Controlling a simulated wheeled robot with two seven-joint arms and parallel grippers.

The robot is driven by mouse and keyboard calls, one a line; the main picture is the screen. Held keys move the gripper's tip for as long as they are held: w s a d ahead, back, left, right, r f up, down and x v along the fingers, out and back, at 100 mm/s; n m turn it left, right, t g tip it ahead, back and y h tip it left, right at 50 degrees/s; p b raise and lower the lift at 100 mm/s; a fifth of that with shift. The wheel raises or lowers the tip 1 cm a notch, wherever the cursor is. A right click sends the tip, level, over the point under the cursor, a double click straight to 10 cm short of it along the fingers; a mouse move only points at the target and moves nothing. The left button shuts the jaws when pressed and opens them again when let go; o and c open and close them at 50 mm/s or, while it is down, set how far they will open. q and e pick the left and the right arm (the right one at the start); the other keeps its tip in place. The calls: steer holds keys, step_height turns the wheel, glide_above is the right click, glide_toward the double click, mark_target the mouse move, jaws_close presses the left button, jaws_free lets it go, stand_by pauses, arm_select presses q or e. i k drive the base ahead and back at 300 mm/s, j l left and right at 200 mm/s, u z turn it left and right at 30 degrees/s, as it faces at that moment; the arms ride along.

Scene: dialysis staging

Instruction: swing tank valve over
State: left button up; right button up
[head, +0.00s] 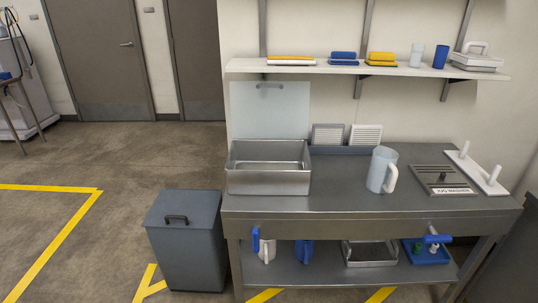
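A steel tank (268,181) sits on the left of the steel bench, with its pale lid (270,108) raised behind it. Below the tank, at the bench's front edge, a blue lever (256,239) hangs roughly upright. A second blue lever (437,238) lies roughly level under the bench's right part, below a grated drain plate (432,176). No label tells which lever is the tank valve. Neither of my grippers is in view.
A white-handled jug (378,170) stands mid-bench (340,191). A grey lidded bin (187,240) stands left of the bench. A lower shelf (320,279) holds jugs and trays. The wall shelf (340,68) holds several items. Floor at left is clear, with yellow lines.

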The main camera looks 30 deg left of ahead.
mark_target(257, 230)
steer(key=u, duration=1.15)
